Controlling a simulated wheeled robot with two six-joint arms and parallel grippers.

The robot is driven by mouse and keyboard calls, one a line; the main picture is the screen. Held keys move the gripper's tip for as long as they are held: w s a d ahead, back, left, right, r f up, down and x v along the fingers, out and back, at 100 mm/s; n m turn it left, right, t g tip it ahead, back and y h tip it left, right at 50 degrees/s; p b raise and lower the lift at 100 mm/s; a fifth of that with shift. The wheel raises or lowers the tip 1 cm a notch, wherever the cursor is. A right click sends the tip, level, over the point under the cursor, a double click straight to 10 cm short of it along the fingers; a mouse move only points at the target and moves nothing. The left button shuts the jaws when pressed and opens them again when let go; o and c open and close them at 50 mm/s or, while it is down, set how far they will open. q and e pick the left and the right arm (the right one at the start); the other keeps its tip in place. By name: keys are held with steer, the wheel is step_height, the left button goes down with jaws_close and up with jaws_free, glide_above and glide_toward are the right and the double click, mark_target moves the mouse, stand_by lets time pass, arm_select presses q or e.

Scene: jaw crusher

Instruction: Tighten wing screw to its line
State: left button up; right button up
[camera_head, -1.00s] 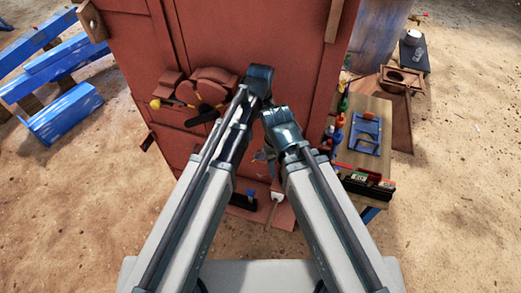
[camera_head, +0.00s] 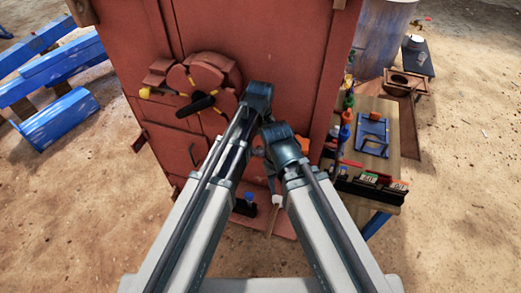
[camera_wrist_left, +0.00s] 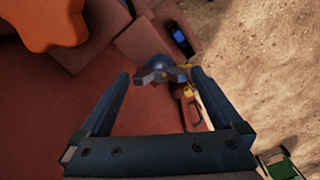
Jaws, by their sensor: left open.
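The wing screw (camera_wrist_left: 161,68) shows in the left wrist view as a small grey round head with two wings, in front of the red-brown machine (camera_wrist_left: 40,110). My left gripper (camera_wrist_left: 160,78) is open, with one finger on each side of the wing screw and a gap visible on both sides. Small yellow marks (camera_wrist_left: 188,92) show just right of the screw; I cannot tell whether one is its line. In the head view, my arms hide most of the area around the screw. My right arm shows there, but its gripper jaws do not.
The red-brown machine (camera_head: 285,60) carries a round part with a black handle (camera_head: 196,106). A wooden bench (camera_head: 405,150) with a blue frame (camera_head: 372,133) stands at the right. Blue beams (camera_head: 60,65) lie at the left. An orange part (camera_wrist_left: 45,22) fills the wrist view's upper left corner.

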arm_select(q)
steer(key=shift+f, duration=0.15)
steer(key=c, duration=1.2)
steer(key=shift+o, duration=0.2)
steer(key=m, duration=0.8)
steer(key=shift+m, duration=0.3)
steer(key=m, duration=0.4)
steer(key=shift+m, duration=2.4)
